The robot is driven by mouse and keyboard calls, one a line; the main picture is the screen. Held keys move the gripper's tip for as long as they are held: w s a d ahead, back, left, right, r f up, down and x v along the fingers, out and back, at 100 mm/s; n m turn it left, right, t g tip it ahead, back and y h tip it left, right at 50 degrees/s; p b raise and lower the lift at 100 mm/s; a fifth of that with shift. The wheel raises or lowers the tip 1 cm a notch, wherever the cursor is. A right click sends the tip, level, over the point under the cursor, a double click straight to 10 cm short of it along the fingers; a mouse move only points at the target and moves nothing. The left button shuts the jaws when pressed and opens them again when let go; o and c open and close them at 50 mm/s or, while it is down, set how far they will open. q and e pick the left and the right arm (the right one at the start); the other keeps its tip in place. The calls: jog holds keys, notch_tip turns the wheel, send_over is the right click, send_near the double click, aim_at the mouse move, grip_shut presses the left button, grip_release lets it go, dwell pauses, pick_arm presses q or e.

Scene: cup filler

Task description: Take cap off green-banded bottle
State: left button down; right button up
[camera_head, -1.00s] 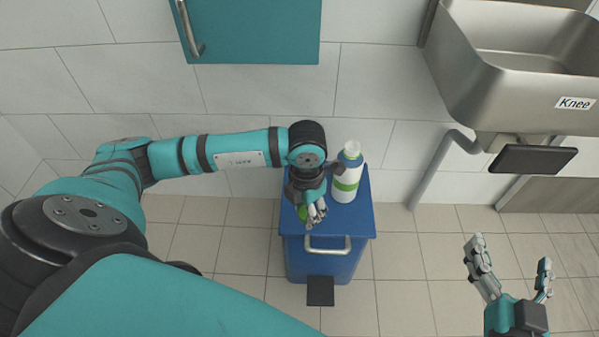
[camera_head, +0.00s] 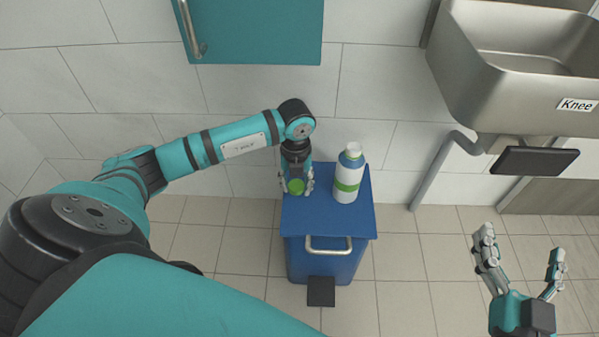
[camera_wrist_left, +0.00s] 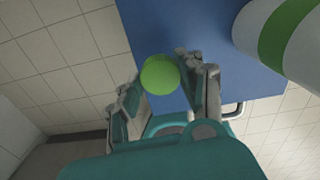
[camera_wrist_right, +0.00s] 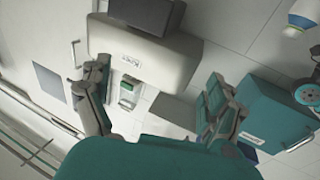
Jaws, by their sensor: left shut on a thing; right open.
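The green-banded bottle (camera_head: 348,178) is white with a blue shoulder and a pale top. It stands upright on the right part of the blue bin lid (camera_head: 325,222). Its green band (camera_wrist_left: 283,28) also shows in the left wrist view. My left gripper (camera_head: 297,187) is to the left of the bottle and apart from it, over the lid. It is shut on a round green cap (camera_wrist_left: 160,74), whose flat face shows between the fingers. My right gripper (camera_head: 520,262) is open and empty at the lower right, away from the bin.
The blue bin has a metal handle (camera_head: 328,246) and a black pedal (camera_head: 320,291) at its front. A steel sink (camera_head: 465,70) with a black knee plate (camera_head: 535,160) is at the upper right. A teal cabinet door (camera_head: 260,32) is above the bin. The tiled floor between bin and right gripper is clear.

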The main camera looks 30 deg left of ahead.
pick_arm(q)
jog(key=w, duration=0.1)
jog(key=w+a, duration=0.1)
jog(key=w+b, duration=0.1)
jog(key=w, duration=0.1)
jog(key=shift+a+f, duration=0.25)
jog(key=shift+a, duration=0.15)
jog(key=shift+w+a, duration=0.2)
jog(key=shift+w, duration=0.15)
jog(key=f+b, duration=0.2)
jog(key=f, duration=0.1)
jog(key=shift+w+a+f, duration=0.1)
jog(key=shift+w+f, duration=0.1)
pick_arm(e)
jog(key=s+r+t+y, duration=0.3)
jog(key=s+r+t, duration=0.3)
jog(key=r, duration=0.5)
jog(key=t, duration=0.2)
jog(key=shift+r+t, duration=0.4)
jog(key=shift+s, duration=0.1)
